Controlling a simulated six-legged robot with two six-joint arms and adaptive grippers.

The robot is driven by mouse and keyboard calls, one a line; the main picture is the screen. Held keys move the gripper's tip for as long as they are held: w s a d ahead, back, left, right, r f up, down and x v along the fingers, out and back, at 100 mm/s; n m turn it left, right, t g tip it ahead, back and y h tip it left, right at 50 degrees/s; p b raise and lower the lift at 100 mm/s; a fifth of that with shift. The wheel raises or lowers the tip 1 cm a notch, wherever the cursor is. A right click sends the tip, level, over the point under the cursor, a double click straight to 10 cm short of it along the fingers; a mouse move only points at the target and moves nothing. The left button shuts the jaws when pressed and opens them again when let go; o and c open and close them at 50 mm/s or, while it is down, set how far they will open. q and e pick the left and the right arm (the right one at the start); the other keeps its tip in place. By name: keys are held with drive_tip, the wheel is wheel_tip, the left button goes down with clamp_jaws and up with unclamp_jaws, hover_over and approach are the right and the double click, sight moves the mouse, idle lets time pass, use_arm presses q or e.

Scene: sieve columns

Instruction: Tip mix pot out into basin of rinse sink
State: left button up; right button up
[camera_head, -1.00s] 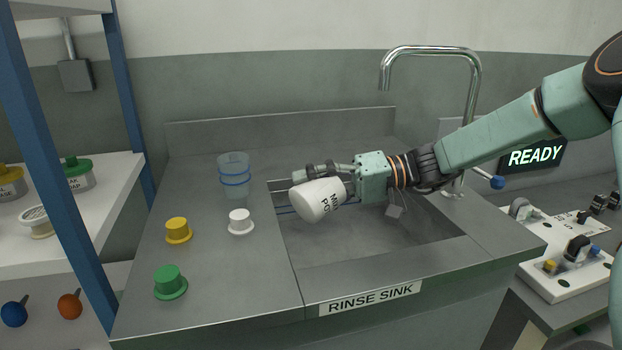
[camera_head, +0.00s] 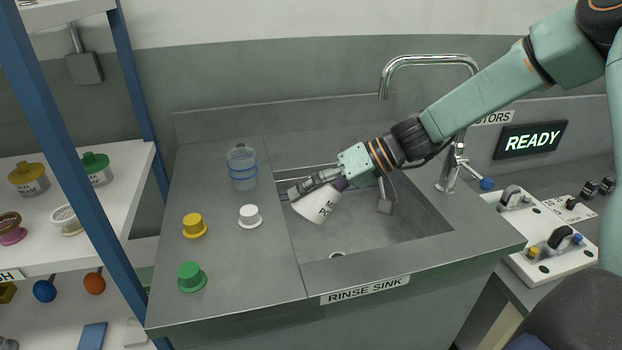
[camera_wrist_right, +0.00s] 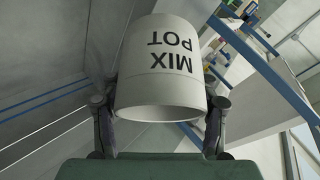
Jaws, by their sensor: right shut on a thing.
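The white mix pot (camera_head: 318,205) is held over the basin of the rinse sink (camera_head: 400,230), tilted with its mouth pointing down. My right gripper (camera_head: 312,187) is shut on the pot. In the right wrist view the pot (camera_wrist_right: 165,70) sits between the two fingers (camera_wrist_right: 160,125), its lettering upside down and its open rim facing my wrist. My left gripper is not in view.
The chrome faucet (camera_head: 430,60) arches behind the basin. A blue rack post (camera_head: 75,150) stands at left. A control panel (camera_head: 545,240) is at right.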

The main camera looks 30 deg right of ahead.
drive_tip(key=shift+d+r+n+h+p, duration=0.1)
drive_tip(key=shift+n+h+p, duration=0.3)
drive_tip(key=shift+h, duration=0.6)
drive_tip(key=h, duration=0.1)
drive_tip(key=h+p, duration=0.1)
drive_tip(key=h, duration=0.1)
drive_tip(key=shift+d+f+n, duration=0.2)
drive_tip(key=shift+n, duration=0.2)
drive_tip(key=shift+w+d+f+n+t+h+p, duration=0.1)
drive_tip(key=shift+d+n+t+h+p, duration=0.1)
drive_tip(key=shift+h+p, duration=0.45)
drive_tip(key=shift+d+f+n+t+h+p, duration=0.1)
drive_tip(key=shift+d+n+h+p, duration=0.2)
drive_tip(key=shift+h, duration=0.55)
drive_tip(key=shift+a, duration=0.15)
